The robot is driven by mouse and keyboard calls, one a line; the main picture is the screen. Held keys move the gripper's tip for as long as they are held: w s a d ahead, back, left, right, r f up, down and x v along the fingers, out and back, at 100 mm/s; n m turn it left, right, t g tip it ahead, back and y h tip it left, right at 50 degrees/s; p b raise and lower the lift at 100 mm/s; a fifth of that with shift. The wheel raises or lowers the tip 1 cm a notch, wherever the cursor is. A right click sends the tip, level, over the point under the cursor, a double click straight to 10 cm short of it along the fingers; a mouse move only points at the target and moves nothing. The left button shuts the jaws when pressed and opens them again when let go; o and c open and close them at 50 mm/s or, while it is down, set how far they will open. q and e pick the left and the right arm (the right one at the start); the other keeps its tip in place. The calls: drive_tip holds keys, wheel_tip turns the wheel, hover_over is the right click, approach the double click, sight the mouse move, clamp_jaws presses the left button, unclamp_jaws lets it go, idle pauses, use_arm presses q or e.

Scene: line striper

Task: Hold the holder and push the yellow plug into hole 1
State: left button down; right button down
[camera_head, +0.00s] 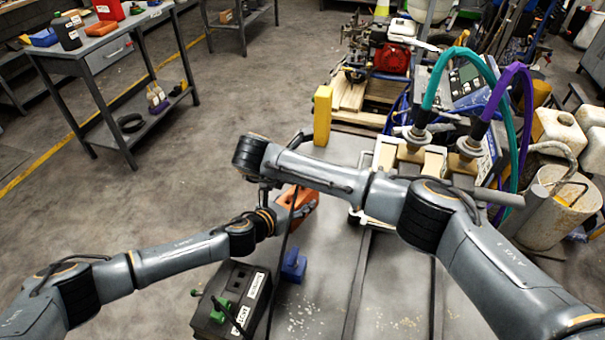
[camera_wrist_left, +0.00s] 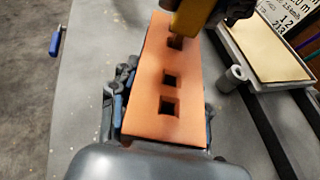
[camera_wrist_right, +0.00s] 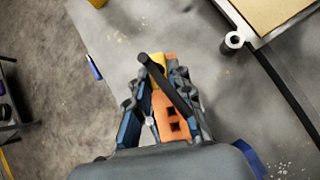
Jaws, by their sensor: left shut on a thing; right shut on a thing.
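The orange holder (camera_head: 303,203) lies on the grey surface and shows closely in the left wrist view (camera_wrist_left: 150,85), with a row of square holes in its top. My left gripper (camera_head: 283,213) is shut around the holder, its blue-padded fingers on both sides. The yellow plug (camera_wrist_left: 190,17) stands at the far visible hole in the left wrist view, its narrower lower end at or in that hole; depth is unclear. My right gripper (camera_wrist_right: 158,78) is shut on the yellow plug (camera_wrist_right: 157,60) above the holder (camera_wrist_right: 174,126). Hole numbers are not readable.
A blue block (camera_head: 293,265) and a dark box with green knobs (camera_head: 228,303) sit near the holder. A yellow upright block (camera_head: 322,115) stands behind. Machinery with teal and purple hoses (camera_head: 487,95) crowds the right. My right forearm crosses above the surface.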

drive_tip(key=shift+s+a, duration=0.1)
drive_tip(key=shift+a, duration=0.3)
drive_tip(key=shift+r, duration=0.65)
drive_tip(key=shift+d, duration=0.5)
idle(0.5)
drive_tip(key=shift+a, duration=0.15)
idle(1.0)
drive_tip(key=shift+f, duration=0.7)
idle(0.5)
drive_tip(key=shift+a, duration=0.25)
idle(1.2)
drive_tip(key=shift+a+r, duration=0.1)
